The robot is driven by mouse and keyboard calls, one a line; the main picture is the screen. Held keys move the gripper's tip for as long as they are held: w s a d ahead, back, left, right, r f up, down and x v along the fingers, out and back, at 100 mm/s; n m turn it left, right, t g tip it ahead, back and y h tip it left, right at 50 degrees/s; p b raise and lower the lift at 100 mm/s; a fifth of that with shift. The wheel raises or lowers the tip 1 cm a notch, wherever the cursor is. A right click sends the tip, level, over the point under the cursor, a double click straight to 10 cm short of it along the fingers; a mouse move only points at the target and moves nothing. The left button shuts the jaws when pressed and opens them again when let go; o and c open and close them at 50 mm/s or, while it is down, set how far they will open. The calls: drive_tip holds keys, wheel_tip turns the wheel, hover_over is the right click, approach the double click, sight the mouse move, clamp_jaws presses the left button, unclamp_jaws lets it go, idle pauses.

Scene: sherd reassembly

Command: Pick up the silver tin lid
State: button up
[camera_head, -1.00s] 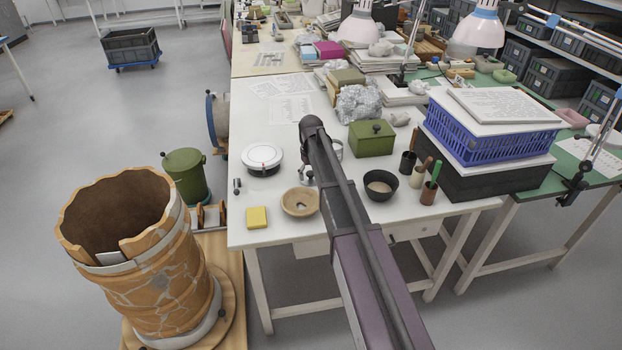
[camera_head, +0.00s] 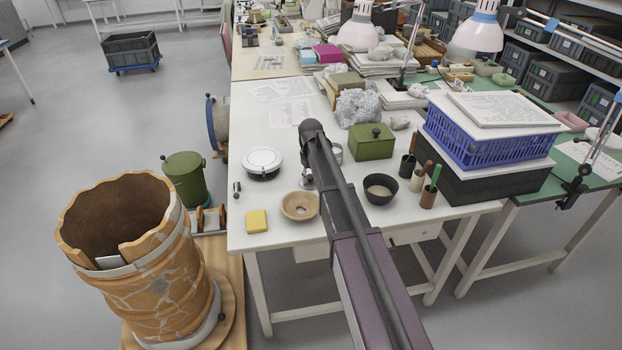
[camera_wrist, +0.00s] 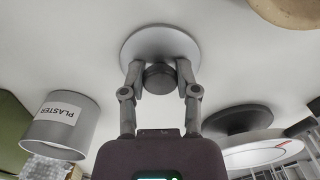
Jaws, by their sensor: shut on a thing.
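The silver tin lid (camera_wrist: 137,45) is a round, pale grey disc with a dark knob (camera_wrist: 160,76) in the middle, at the top centre of the wrist view. My gripper (camera_wrist: 160,72) is shut on this knob, one finger on each side. Whether the lid rests on the white table or is just above it, I cannot tell. In the head view my arm hides most of the gripper and lid. An open silver tin marked PLASTER (camera_wrist: 85,128) stands left of the gripper in the wrist view; in the head view it (camera_head: 337,155) is partly behind my arm.
A white round device (camera_head: 262,160) stands left of my arm, with a tan bowl (camera_head: 300,206) and yellow block (camera_head: 256,221) in front. A green box (camera_head: 371,142) and dark bowl (camera_head: 381,188) are to the right. The white table (camera_head: 275,185) has bare patches between them.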

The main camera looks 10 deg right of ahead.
sight(311, 177)
drive_tip(key=shift+r+p, duration=4.85)
drive_tip(key=shift+r, duration=0.1)
drive_tip(key=shift+s, duration=0.2)
